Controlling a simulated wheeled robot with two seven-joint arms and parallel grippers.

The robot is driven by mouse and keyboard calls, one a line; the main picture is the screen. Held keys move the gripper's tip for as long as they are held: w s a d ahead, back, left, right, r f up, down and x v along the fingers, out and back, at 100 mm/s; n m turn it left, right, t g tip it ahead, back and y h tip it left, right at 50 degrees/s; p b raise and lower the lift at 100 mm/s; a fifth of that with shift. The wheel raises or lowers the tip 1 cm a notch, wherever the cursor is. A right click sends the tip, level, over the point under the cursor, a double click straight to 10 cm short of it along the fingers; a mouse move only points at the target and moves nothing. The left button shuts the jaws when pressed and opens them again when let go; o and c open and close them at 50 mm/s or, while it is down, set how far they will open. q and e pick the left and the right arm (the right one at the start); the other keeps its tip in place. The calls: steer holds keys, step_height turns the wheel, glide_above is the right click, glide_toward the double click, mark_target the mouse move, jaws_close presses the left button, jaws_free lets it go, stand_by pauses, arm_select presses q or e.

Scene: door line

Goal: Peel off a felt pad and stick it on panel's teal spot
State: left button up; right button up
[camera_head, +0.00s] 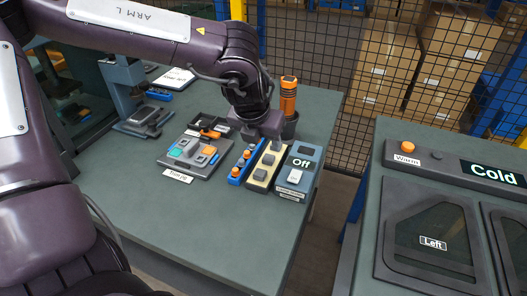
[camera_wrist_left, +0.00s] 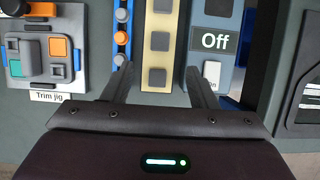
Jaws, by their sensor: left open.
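A cream backing strip (camera_head: 262,171) carries a row of grey felt pads; one pad (camera_head: 260,174) shows in front of my gripper. In the left wrist view the strip (camera_wrist_left: 158,62) has three pads in line, the nearest pad (camera_wrist_left: 157,79) between my fingers. My left gripper (camera_head: 262,137) is open and empty above the strip; its fingers (camera_wrist_left: 159,72) stand on either side of it, apart from the pads. The grey panel sits in the trim jig (camera_head: 203,171) left of the strip. Its teal spot (camera_head: 176,153) also shows in the wrist view (camera_wrist_left: 15,67), bare. My right gripper is out of view.
A box reading Off (camera_head: 303,163) with a white switch stands close right. An orange tool (camera_head: 288,95) stands in a dark cup behind. The table front is clear.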

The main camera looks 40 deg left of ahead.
mark_target(267, 160)
arm_select(q)
steer(key=shift+f, duration=0.65)
steer(key=shift+w+f, duration=0.1)
steer(key=shift+f, duration=0.1)
steer(key=x, duration=0.5)
steer(key=shift+w+a+f, duration=0.1)
steer(key=shift+w+f, duration=0.1)
steer(key=shift+f, duration=0.15)
steer(key=shift+w+f, duration=0.25)
steer(key=shift+f, duration=0.4)
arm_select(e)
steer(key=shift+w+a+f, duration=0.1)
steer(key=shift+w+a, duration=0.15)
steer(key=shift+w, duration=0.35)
arm_select(q)
steer(key=shift+c, duration=0.4)
jaws_close()
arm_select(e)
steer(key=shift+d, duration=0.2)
arm_select(q)
steer(key=shift+r+p, duration=0.2)
steer(key=shift+p, duration=0.1)
